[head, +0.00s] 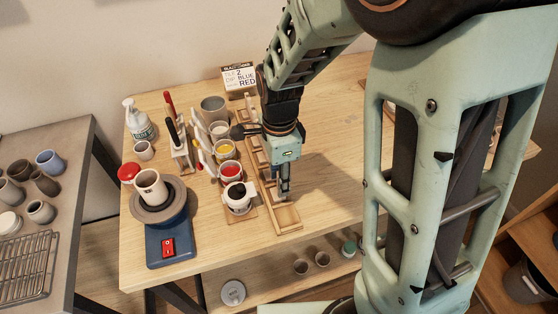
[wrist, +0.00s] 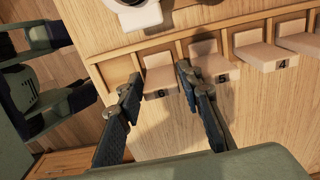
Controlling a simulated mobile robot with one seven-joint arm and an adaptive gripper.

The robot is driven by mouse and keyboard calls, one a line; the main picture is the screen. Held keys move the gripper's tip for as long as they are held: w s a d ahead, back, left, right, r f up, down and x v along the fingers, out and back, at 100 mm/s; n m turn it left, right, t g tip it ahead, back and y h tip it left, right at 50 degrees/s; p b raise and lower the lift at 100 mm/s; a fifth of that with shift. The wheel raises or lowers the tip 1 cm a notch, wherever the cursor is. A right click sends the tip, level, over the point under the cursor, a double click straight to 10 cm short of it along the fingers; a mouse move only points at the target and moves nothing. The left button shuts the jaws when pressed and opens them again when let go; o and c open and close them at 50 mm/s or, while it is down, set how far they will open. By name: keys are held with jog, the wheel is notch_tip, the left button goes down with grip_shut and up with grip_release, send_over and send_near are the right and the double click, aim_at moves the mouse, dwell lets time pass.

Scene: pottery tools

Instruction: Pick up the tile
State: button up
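In the wrist view, a wooden rack (wrist: 232,24) holds several pale tile-like blocks in a row of compartments.
Left of the rack stand a white pot (head: 238,199), a red-filled cup (head: 231,172) and a yellow-filled cup (head: 225,150). A pottery wheel (head: 168,247) carries a cup further left. A sign box (head: 238,79) stands at the back. The table right of the rack is mostly clear.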

jog(key=shift+c, duration=0.2)
jog(key=c, duration=0.8)
jog(key=shift+r, duration=0.15)
